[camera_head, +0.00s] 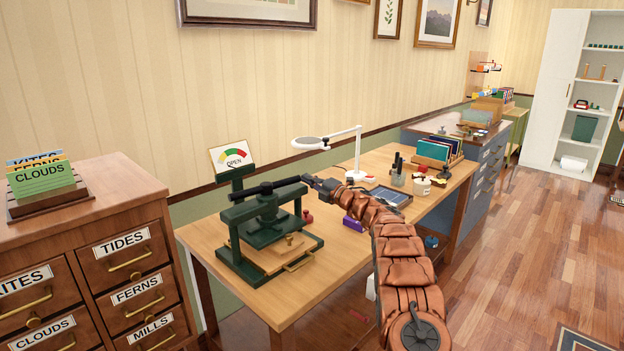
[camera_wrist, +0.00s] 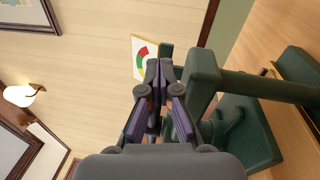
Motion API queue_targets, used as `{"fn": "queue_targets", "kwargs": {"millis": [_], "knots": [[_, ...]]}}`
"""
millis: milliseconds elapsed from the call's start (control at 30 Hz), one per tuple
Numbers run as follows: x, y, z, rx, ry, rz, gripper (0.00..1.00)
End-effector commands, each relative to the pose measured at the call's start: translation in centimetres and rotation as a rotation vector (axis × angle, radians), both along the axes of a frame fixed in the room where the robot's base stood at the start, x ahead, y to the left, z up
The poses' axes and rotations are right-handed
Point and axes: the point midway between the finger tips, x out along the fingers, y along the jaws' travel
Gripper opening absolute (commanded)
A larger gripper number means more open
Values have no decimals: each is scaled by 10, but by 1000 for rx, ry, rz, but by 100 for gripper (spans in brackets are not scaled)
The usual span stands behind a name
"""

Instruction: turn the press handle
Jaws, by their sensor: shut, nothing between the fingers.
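The dark green press (camera_head: 268,232) stands at the near end of the wooden table. Its black handle bar (camera_head: 262,188) lies roughly level across the top. The handle is not clearly seen there.
A drawer cabinet (camera_head: 130,270) stands at the left. The wall is close behind the press.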

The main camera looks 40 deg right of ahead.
Motion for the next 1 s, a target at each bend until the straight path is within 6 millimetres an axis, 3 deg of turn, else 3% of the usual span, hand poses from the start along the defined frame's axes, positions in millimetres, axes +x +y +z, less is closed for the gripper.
{"fn": "queue_targets", "kwargs": {"millis": [300,1000], "knots": [[9,2,0,0,0,3,0],[8,-1,1,1,0,1,0]]}}
